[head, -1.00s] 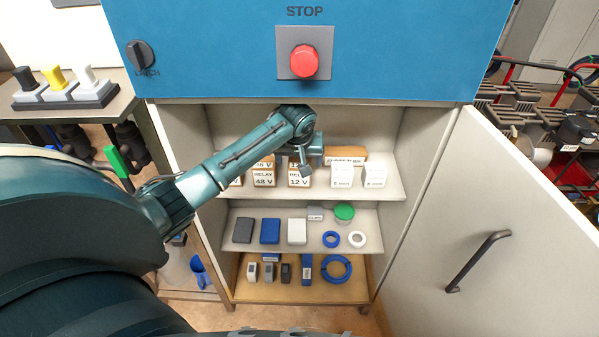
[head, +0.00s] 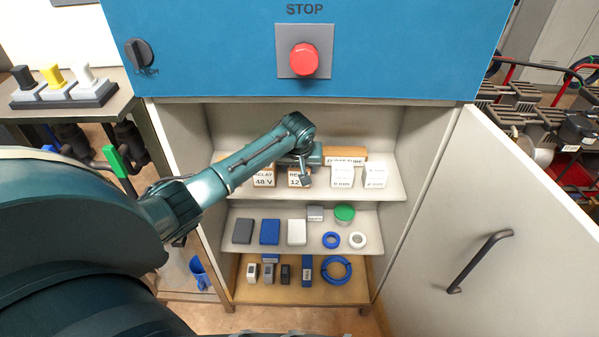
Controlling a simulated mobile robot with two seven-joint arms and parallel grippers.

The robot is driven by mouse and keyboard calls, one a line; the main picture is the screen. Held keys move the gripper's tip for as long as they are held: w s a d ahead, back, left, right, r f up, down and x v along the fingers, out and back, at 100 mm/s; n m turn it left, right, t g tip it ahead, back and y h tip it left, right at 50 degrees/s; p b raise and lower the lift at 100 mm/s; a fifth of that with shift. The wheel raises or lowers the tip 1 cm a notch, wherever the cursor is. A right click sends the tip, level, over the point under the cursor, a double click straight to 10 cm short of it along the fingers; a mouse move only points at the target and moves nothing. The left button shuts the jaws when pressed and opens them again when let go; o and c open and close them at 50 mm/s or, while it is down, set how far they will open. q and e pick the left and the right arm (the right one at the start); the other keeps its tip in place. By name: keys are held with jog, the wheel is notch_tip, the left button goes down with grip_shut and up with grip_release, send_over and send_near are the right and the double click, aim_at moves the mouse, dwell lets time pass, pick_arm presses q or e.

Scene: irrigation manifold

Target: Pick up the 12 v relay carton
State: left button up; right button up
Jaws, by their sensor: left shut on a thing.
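The 12 V relay carton (head: 293,181) is a small brown box with a white label on the cabinet's top shelf. My arm and gripper cover part of it, and its label is partly hidden. My left gripper (head: 306,181) reaches in from the left and is shut on this carton at its right side. I cannot tell whether the carton is clear of the shelf. The 48 V relay carton (head: 264,181) stands just to its left, its top hidden by my arm. My right gripper is not in view.
Two white cartons (head: 342,176) stand close on the right, with a long brown box (head: 345,154) behind. The blue panel with the red stop button (head: 304,61) overhangs the shelf. The white door (head: 520,230) stands open at the right. Lower shelves hold small parts.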

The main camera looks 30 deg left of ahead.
pick_arm(q)
jog(key=c, duration=0.4)
jog(key=shift+r, duration=0.1)
